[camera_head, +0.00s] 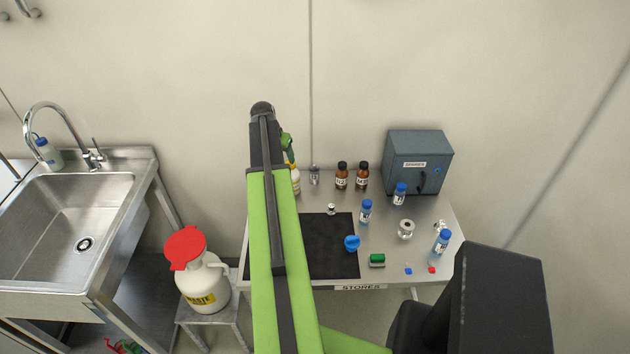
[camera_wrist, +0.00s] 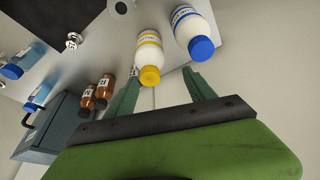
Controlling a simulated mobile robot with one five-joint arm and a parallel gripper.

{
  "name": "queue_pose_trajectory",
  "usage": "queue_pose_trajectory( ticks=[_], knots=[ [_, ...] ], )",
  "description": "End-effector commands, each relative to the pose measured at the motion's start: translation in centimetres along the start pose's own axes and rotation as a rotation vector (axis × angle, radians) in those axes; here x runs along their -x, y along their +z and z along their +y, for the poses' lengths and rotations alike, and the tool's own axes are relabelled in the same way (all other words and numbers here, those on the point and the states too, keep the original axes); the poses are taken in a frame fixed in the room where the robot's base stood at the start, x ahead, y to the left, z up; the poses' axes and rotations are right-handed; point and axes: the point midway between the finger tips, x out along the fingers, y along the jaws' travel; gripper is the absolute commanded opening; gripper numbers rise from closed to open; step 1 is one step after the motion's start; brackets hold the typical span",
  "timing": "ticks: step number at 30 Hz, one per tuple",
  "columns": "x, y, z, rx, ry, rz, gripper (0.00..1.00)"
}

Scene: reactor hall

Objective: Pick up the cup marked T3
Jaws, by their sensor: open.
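I cannot make out a cup marked T3 for certain. In the head view my arm hides most of the gripper and the left table part.
Brown bottles (camera_head: 342,175), blue-capped vials (camera_head: 366,211), a metal flanged piece (camera_head: 406,229) and a green block (camera_head: 377,260) stand on the table. A grey box (camera_head: 418,160) is at the back right. A red-lidded waste jug (camera_head: 203,281) and a sink (camera_head: 78,230) are to the left.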

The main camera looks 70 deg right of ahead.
Motion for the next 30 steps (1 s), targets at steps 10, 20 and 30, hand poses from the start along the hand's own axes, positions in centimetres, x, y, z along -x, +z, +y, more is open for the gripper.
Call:
queue_pose_trajectory(
  ticks=[10,20,30],
  knots=[
    [-2.5,-5.6,7.9,-0.166,0.043,0.038,0.63],
    [-8.2,-5.4,8.0,-0.165,0.043,0.036,0.63],
    [-14.7,-5.7,8.3,-0.164,0.043,0.036,0.63]
  ],
)
